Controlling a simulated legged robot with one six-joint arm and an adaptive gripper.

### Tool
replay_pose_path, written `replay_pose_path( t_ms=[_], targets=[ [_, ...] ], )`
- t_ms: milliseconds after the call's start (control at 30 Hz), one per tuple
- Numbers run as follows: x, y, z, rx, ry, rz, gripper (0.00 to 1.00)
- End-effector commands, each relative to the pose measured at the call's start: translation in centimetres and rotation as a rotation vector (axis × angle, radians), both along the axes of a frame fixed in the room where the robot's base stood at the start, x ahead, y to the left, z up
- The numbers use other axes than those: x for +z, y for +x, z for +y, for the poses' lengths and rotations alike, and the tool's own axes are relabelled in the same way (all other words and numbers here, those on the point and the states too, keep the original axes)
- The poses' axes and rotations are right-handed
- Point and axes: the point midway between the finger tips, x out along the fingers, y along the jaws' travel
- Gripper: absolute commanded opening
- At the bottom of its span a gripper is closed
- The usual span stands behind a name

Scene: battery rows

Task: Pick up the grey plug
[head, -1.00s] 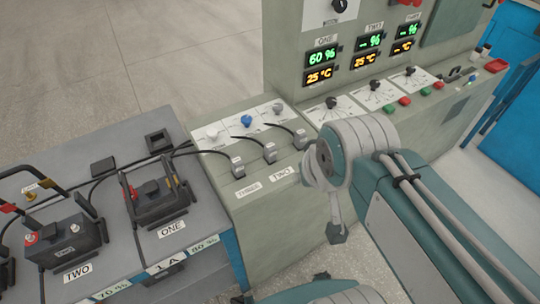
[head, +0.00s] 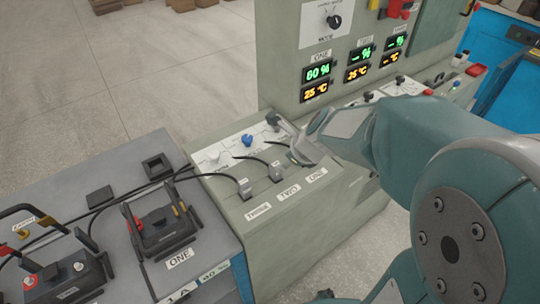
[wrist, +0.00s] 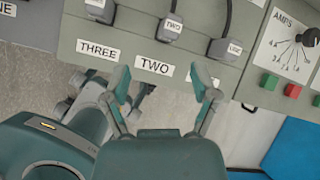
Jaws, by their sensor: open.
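Several grey plugs with black cables sit on the sloped ledge of the pale green console (head: 235,225). The plug by label THREE (head: 245,188) and the plug by label TWO (head: 276,170) show in the head view. The wrist view also shows plug TWO (wrist: 168,27) and part of plug THREE (wrist: 101,10). My gripper (wrist: 163,78) is open and empty, its fingers near labels TWO and ONE, apart from the plugs in that view.
A white knob (head: 212,157), a blue knob (head: 247,140) and a grey knob sit behind the plugs. Batteries, including battery ONE (head: 160,226), stand on the grey bench at left. The console's upright panel with displays (head: 317,75) rises behind. Red and green buttons (wrist: 292,91) lie right.

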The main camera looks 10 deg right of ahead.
Motion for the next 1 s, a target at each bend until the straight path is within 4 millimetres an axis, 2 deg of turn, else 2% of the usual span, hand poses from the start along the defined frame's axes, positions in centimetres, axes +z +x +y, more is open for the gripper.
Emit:
replay_pose_path(
  t_ms=[100,267,367,633,867,1000],
  targets=[
    [-1.5,1.2,-0.8,-0.183,0.097,0.045,0.77],
    [-2.4,1.9,-1.4,-0.310,0.164,0.072,0.77],
    [-3.0,2.3,-1.5,-0.325,0.175,0.077,0.77],
    [-6.3,4.2,-0.4,-0.322,0.171,0.077,0.77],
    [-7.6,4.9,0.0,-0.320,0.169,0.075,0.77],
    [-9.1,5.8,0.4,-0.320,0.170,0.078,0.77]
  ],
)
